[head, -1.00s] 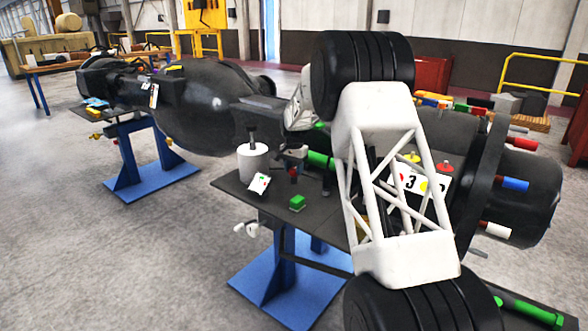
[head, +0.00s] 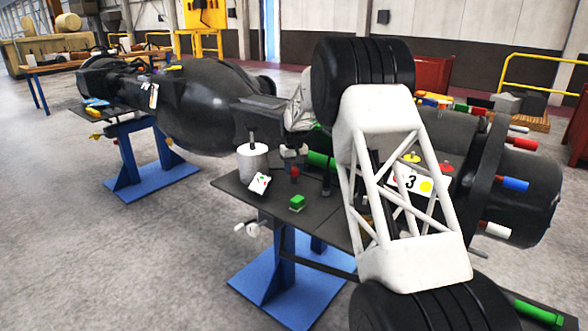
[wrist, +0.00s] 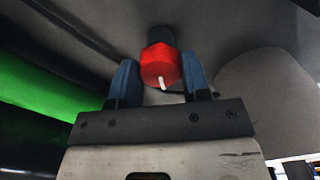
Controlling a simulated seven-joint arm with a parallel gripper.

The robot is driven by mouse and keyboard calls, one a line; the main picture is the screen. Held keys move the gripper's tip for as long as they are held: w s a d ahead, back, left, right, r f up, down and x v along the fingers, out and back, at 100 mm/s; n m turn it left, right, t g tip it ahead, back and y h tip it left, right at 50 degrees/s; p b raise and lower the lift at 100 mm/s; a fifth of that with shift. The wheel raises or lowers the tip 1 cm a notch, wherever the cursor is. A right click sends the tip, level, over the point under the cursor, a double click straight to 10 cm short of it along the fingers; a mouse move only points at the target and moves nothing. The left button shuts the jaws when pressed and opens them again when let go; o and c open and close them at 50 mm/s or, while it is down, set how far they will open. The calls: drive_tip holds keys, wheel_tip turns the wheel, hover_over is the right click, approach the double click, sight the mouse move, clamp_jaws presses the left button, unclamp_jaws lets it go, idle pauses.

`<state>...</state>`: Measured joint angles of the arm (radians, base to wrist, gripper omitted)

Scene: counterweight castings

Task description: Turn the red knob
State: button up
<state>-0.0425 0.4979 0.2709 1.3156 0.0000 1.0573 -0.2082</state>
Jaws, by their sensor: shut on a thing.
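The red knob (wrist: 158,66) is a faceted red cap with a short white pointer line, on a dark round stem. In the wrist view it sits between the two blue fingers of my gripper (wrist: 161,70), which is shut on it. The pointer line faces the gripper's palm and leans slightly right. In the head view the red knob (head: 294,172) stands upright on the dark bench, small, and my gripper (head: 291,154) reaches it from behind. The finger contact is too small to make out there.
A white cylinder (head: 253,164) stands left of the knob, with a white card (head: 260,184) in front. A green block (head: 297,202) lies nearer on the dark bench (head: 232,184). A green bar (head: 320,160) lies to the right. More coloured knobs sit on a numbered panel (head: 411,181).

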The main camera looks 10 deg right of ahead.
sight(294, 169)
drive_tip(key=n, duration=0.5)
idle(0.4)
drive_tip(key=o, duration=0.9)
drive_tip(key=shift+r, duration=0.1)
drive_tip(key=shift+r, duration=3.85)
